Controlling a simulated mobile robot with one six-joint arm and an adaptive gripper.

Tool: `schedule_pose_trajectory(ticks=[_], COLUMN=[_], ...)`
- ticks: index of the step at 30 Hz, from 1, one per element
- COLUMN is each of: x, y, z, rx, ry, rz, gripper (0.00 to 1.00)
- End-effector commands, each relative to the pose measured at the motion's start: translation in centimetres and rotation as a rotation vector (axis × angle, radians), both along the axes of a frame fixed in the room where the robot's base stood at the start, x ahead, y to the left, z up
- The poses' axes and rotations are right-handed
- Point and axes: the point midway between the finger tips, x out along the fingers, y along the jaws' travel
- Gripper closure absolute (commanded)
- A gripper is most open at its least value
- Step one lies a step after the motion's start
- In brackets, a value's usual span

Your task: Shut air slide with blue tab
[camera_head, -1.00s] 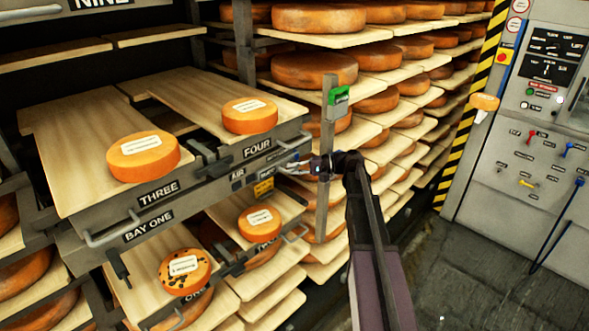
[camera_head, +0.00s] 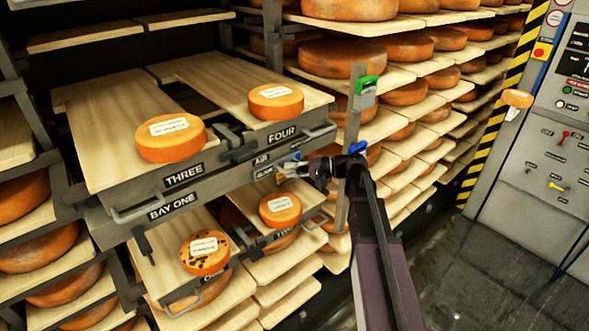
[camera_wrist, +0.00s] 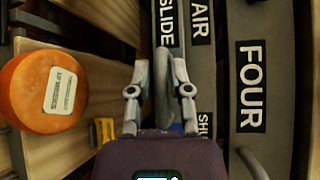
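My gripper (camera_head: 290,169) is at the front rail of bay one, beside the AIR SLIDE label (camera_head: 263,165). In the wrist view its fingers (camera_wrist: 160,72) stand apart on either side of a grey rounded piece (camera_wrist: 162,95) near the SLIDE lettering. I cannot tell whether they touch it. A blue part (camera_wrist: 177,129) shows partly behind my gripper, left of the SHUT label (camera_wrist: 205,125). In the head view a blue piece (camera_head: 358,147) shows by the upright post, above my wrist. I cannot tell whether both are the slide's tab.
Orange cheese wheels (camera_head: 171,137) (camera_head: 276,101) lie on boards THREE and FOUR. More wheels (camera_head: 205,252) (camera_head: 280,210) sit below. A grey post with a green tag (camera_head: 366,90) stands close behind my arm. A control panel (camera_head: 540,190) is at right; floor between is clear.

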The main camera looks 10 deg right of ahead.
Motion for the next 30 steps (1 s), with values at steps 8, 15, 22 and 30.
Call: schedule_pose_trajectory(ticks=[8, 15, 22, 30], x=[0.1, 0.2, 1.0, 2.7], y=[-0.1, -0.3, -1.4, -4.3], z=[0.0, 0.0, 0.0, 0.0], rx=[0.000, 0.001, 0.001, 0.001], ry=[-0.001, -0.001, -0.001, 0.000], rz=[-0.003, -0.005, -0.005, -0.006], gripper=[0.49, 0.49, 0.49, 0.49])
